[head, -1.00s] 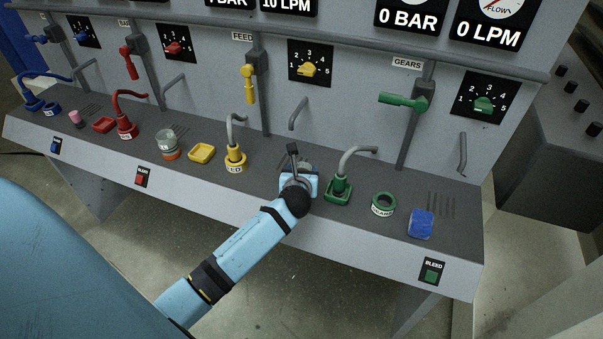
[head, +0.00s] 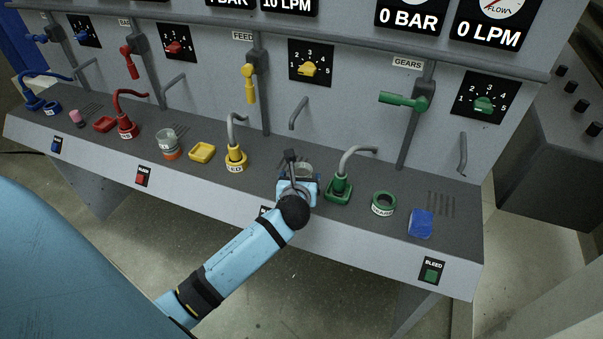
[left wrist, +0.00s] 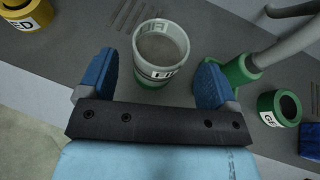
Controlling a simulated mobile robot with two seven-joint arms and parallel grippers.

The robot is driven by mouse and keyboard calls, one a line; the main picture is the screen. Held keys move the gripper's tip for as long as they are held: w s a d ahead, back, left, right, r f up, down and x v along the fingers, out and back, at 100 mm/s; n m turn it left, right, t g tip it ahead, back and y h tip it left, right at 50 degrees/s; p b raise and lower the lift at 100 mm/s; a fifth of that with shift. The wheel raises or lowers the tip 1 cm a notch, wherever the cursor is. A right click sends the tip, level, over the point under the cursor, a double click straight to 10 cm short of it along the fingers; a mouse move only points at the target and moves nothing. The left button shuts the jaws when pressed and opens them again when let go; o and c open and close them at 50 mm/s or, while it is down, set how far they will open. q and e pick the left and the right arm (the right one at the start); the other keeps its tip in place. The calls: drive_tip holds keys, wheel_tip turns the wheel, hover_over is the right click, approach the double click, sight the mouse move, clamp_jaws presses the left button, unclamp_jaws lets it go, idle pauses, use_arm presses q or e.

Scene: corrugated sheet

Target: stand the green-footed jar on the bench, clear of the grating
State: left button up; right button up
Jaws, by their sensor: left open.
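The green-footed jar (left wrist: 163,52) is a clear, open-topped cup with a white label and a green bottom. It stands upright on the bench (head: 262,192). In the head view the jar (head: 304,170) shows only in part behind my left gripper (head: 297,181). In the left wrist view the open blue fingers of my left gripper (left wrist: 155,82) are on either side of the jar's near part, with gaps to it. My right gripper is not in view.
A green-based spout (head: 338,190) stands close right of the jar, and a yellow-based spout (head: 235,158) to the left. A green ring (head: 384,204) and a blue block (head: 421,223) lie farther right. Bare bench lies between the yellow spout and my gripper.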

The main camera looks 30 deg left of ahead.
use_arm(q)
drive_tip(key=v, duration=0.7)
drive_tip(key=s+d+f+n+h, duration=0.5)
drive_tip(key=s+d+f+n, duration=0.1)
drive_tip(key=n, duration=0.7)
drive_tip(key=s+d+f+n+g+h, duration=0.1)
drive_tip(key=s+d+f+n+h, duration=0.3)
drive_tip(key=s+n, duration=0.7)
wheel_tip(320, 180, down, 4)
drive_tip(key=d+n, duration=0.2)
drive_tip(key=n, duration=0.1)
drive_tip(key=shift+s+h, duration=0.25)
drive_tip(key=shift+h, duration=0.15)
drive_tip(key=shift+f, duration=0.1)
wheel_tip(320, 180, up, 6)
drive_tip(key=p, duration=0.6)
drive_tip(key=shift+a+r+p, duration=0.25)
drive_tip(key=shift+p, duration=0.1)
